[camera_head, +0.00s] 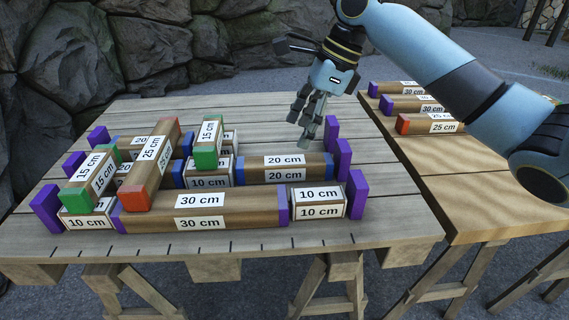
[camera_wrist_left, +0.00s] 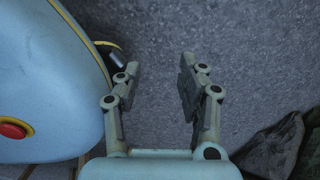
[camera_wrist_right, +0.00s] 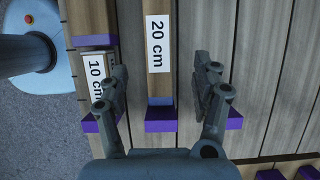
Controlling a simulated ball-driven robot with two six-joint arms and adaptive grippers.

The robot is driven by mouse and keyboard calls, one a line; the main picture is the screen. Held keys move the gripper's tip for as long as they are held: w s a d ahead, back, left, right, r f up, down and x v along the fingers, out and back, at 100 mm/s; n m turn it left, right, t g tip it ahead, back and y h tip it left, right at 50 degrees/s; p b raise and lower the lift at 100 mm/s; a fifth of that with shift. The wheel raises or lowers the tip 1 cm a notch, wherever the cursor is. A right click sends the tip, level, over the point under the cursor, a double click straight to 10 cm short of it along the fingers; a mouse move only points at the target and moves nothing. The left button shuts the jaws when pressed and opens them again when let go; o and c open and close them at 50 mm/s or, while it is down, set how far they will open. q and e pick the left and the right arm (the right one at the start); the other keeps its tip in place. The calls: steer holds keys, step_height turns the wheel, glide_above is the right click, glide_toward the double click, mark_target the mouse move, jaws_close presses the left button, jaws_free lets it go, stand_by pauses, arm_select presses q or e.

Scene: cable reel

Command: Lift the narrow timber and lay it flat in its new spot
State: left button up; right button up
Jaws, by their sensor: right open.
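Labelled timbers with coloured ends lie on the near table. A 20 cm timber (camera_head: 284,168) with blue ends lies in the middle row. My right gripper (camera_head: 303,128) is open, fingers down, near its right end. In the right wrist view a 20 cm timber (camera_wrist_right: 158,70) appears between the open fingers, with a purple block (camera_wrist_right: 160,122) at its end. A 25 cm timber (camera_head: 152,168) with red ends rests across the rows at the left. I cannot tell which timber is the narrow one. My left gripper (camera_wrist_left: 158,75) is open and empty over grey ground in the left wrist view.
Green-ended 15 cm timbers (camera_head: 207,143) lie on top. Purple end blocks (camera_head: 357,193) bound the rows. A second table (camera_head: 455,185) at right holds more timbers. Rocks stand behind.

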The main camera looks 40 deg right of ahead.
mark_target(287, 160)
steer(key=b+x, duration=0.2)
steer(key=x, duration=0.2)
steer(key=shift+f, duration=0.35)
steer(key=shift+a+f, duration=0.1)
steer(key=b+x, duration=0.3)
steer(key=x, duration=0.1)
steer(key=shift+f, duration=0.35)
steer(key=shift+a, duration=0.1)
arm_select(q)
steer(key=w+d+r, duration=0.1)
steer(key=w+r, duration=0.2)
steer(key=w, duration=0.7)
steer(key=shift+w+d, duration=0.25)
steer(key=shift+w, duration=0.05)
arm_select(e)
steer(key=c, duration=1.3)
